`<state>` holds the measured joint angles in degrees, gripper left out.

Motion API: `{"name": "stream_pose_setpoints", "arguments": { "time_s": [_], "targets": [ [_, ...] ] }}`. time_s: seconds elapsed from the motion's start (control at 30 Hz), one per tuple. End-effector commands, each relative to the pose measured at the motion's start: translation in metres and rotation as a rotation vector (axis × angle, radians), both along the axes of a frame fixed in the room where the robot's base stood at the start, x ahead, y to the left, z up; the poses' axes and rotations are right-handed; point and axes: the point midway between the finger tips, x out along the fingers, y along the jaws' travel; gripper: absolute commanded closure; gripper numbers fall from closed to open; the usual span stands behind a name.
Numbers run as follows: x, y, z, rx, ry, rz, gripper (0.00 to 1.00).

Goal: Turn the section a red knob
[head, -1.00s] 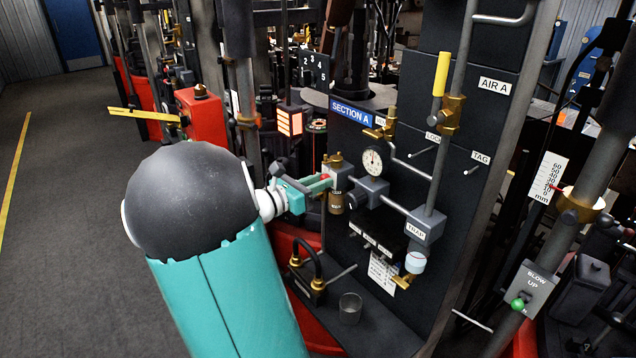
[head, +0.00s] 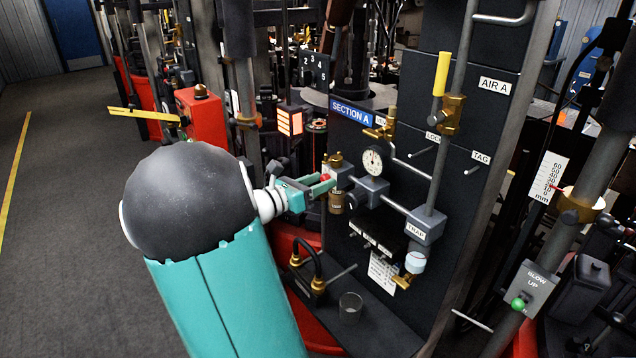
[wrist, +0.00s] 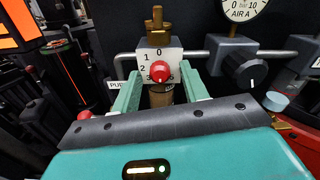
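The section A red knob (wrist: 160,71) sits on a white plate (wrist: 148,56) marked 0, 1, 2 and 3 in the wrist view. A small pale mark shows on the knob, too small to read surely. My gripper (wrist: 161,80) is open, with one pale green finger on each side of the knob and visible gaps between. No grip on the knob shows. In the head view the knob (head: 325,178) is a small red spot by the tips of my gripper (head: 324,184), partly hidden by a finger.
A gauge (head: 373,160) and a black knob (wrist: 242,68) are right of the red knob. A brass fitting (wrist: 157,22) stands above it. A pipe (head: 405,212) runs to the trap. A ledge with a glass cup (head: 350,307) lies below. A red box (head: 201,116) stands left.

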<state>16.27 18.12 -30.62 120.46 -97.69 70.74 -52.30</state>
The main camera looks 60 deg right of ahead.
Motion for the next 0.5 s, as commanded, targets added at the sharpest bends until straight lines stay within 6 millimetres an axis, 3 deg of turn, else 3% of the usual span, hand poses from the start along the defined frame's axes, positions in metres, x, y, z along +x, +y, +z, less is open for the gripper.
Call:
{"name": "stream_pose_setpoints", "arguments": {
  "time_s": [0.27,0.5],
  "targets": [
    [0.004,0.006,0.000,0.000,-0.001,0.003,0.56],
    [0.025,0.045,0.000,0.001,-0.001,0.006,0.56]
  ]
}}
